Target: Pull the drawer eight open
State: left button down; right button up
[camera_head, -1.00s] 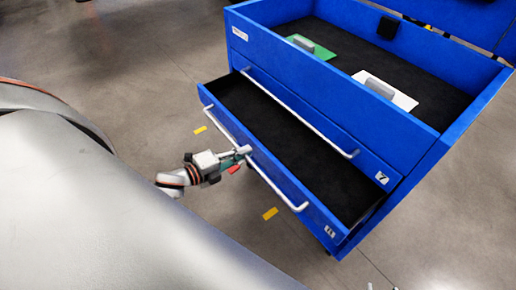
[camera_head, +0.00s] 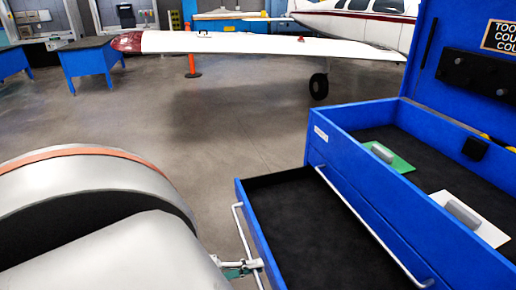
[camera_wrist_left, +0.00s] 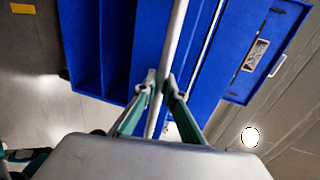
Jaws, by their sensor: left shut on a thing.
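The lower drawer (camera_head: 253,222) of the blue cabinet stands pulled out, with a black, empty floor showing. It sits below the drawer that bore a 7 in the earlier head view; its own label is out of view now. Its silver bar handle (camera_head: 239,226) runs along its front at the left. My left gripper (camera_head: 246,268) is shut on this handle, near the bottom edge of the head view. In the left wrist view both fingers (camera_wrist_left: 165,88) close around the handle (camera_wrist_left: 178,40). My right gripper is not in view.
The cabinet's open top tray (camera_head: 360,165) holds a green plate (camera_head: 388,157) and a white plate (camera_head: 470,218) with grey grips. Another bar handle (camera_head: 370,225) is above the open drawer. Floor (camera_head: 240,130) is clear to the left; an airplane wing (camera_head: 260,44) and orange post (camera_head: 191,55) stand behind.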

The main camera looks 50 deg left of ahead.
pick_arm(q)
jog(key=c, duration=2.1)
grip_release()
jog(key=shift+c, duration=0.2)
jog(key=shift+r, duration=0.1)
